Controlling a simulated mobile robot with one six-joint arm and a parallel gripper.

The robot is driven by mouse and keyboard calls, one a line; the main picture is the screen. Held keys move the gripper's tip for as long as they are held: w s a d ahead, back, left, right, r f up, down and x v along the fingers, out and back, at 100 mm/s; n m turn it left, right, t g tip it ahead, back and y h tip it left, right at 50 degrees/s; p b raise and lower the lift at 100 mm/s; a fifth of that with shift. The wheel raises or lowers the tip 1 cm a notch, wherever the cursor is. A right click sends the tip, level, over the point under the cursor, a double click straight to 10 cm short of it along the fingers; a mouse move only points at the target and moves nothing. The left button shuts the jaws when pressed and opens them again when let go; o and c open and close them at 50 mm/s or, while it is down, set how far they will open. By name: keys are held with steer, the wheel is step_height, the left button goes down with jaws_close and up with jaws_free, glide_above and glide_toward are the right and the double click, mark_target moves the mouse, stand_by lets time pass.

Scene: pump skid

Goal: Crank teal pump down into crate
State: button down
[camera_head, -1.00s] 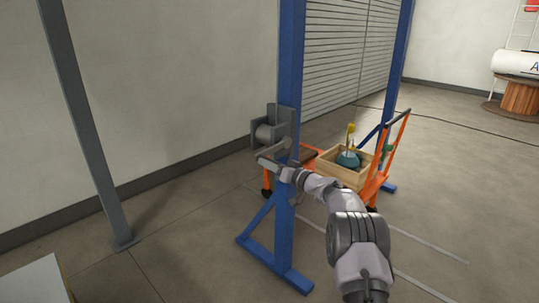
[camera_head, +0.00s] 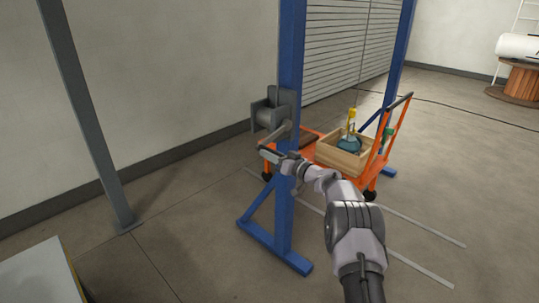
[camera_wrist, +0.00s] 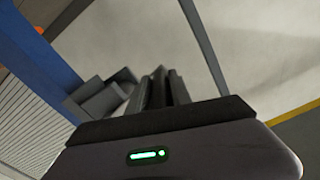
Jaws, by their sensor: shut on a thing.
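The teal pump (camera_head: 347,144) sits low inside the wooden crate (camera_head: 338,158), with a yellow hook or block (camera_head: 352,113) above it. Whether the pump rests on the crate's bottom is hidden by the crate wall. The grey winch (camera_head: 270,110) is mounted on the blue post, with its crank arm (camera_head: 279,133) pointing downward. My gripper (camera_head: 270,154) is at the lower end of the crank and shut on its handle. In the wrist view, the fingers (camera_wrist: 163,88) are close together beside the grey winch (camera_wrist: 103,95); the handle itself is hard to make out there.
The crate stands on an orange cart (camera_head: 307,150) behind the blue gantry post (camera_head: 289,60). The post's blue foot (camera_head: 275,247) spreads close below my arm. A grey column (camera_head: 90,120) stands at the left. The floor between column and post is clear.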

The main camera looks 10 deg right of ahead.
steer(key=c, duration=1.3)
jaws_free()
steer(key=shift+w+d, duration=0.1)
steer(key=shift+d, duration=0.15)
steer(key=shift+c, duration=0.2)
steer(key=shift+o, duration=0.9)
steer(key=shift+d, duration=0.1)
steer(key=p+v, duration=0.4)
steer(key=v, duration=1.3)
